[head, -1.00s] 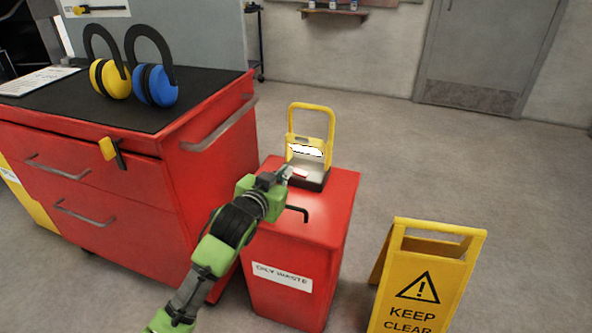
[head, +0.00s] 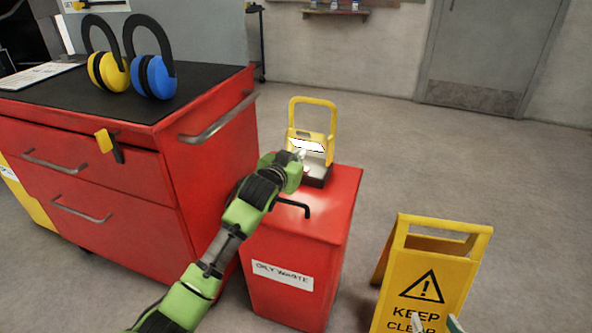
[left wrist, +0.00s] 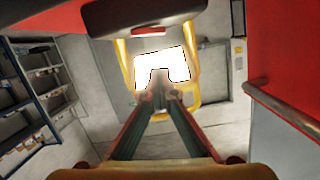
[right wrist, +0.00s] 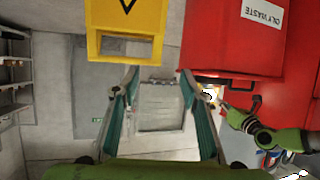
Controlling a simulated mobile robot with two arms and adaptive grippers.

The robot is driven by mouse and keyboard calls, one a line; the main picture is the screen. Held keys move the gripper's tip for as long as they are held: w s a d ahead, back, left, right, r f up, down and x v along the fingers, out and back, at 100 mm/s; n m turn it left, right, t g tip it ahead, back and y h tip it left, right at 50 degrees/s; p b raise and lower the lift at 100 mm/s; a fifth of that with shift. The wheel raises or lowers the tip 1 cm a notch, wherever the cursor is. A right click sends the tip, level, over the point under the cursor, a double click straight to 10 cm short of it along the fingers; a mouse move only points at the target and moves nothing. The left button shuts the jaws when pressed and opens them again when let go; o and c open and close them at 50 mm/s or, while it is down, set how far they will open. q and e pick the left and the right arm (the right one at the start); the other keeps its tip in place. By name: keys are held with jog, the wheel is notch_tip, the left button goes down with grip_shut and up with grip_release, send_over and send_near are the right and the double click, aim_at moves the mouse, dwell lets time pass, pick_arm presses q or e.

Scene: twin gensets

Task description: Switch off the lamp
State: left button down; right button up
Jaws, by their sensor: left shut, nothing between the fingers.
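The lamp (head: 330,146) has a yellow frame with a handle, a lit white panel and a dark base. It stands on the red oily-waste bin (head: 335,215). My left gripper (head: 302,156) is shut and empty, with its tips in front of the lamp's panel. In the left wrist view the lit panel (left wrist: 150,66) lies straight beyond the closed fingertips (left wrist: 162,88); I cannot tell whether they touch the lamp. My right gripper (right wrist: 160,100) is open and empty, low near the yellow sign.
A red tool cabinet (head: 140,190) with yellow earmuffs (head: 107,72) and blue earmuffs (head: 153,77) on top stands left of the bin. A black bent handle (head: 293,206) sticks out from the bin. A yellow keep-clear sign (head: 425,285) stands at right. Floor behind is free.

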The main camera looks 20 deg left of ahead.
pick_arm(q)
jog(key=f, duration=0.1)
jog(key=f+b, duration=0.1)
jog(key=f, duration=0.1)
jog(key=shift+a+f, duration=0.25)
jog(key=shift+a, duration=0.05)
jog(key=shift+f, duration=0.25)
pick_arm(e)
notch_tip(320, 180, up, 8)
jog(key=w+a+t+y, duration=0.1)
jog(key=w+t, duration=0.2)
jog(key=t, duration=0.1)
jog(key=shift+a+r, duration=0.15)
jog(key=shift+a, duration=0.25)
